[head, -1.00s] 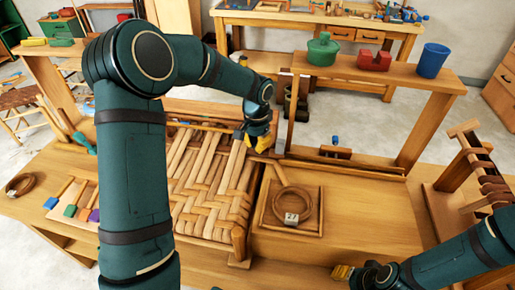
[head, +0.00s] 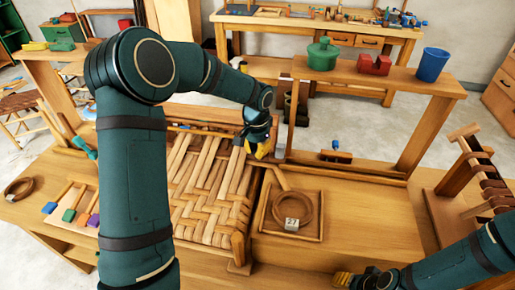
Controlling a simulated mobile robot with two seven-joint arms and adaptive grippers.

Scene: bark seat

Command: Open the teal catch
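A teal catch (head: 83,146) shows on the wooden frame at the left, left of my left arm. It is small and I cannot tell its exact position. My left gripper (head: 262,149), with yellow fingertips, hangs beside the far right corner of the woven bark seat (head: 215,185), well to the right of the teal catch. Whether its fingers are open or shut is unclear. My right gripper (head: 343,279) is at the bottom edge, low over the bench front, far from the catch. Its fingers are too small to judge.
A tray (head: 321,215) with a bark coil (head: 292,207) lies right of the seat. A shelf (head: 400,76) bears a green pot (head: 323,54), a red block (head: 374,65) and a blue cup (head: 433,65). Colour-tipped tools lie at left. A slotted rack (head: 455,180) stands at right.

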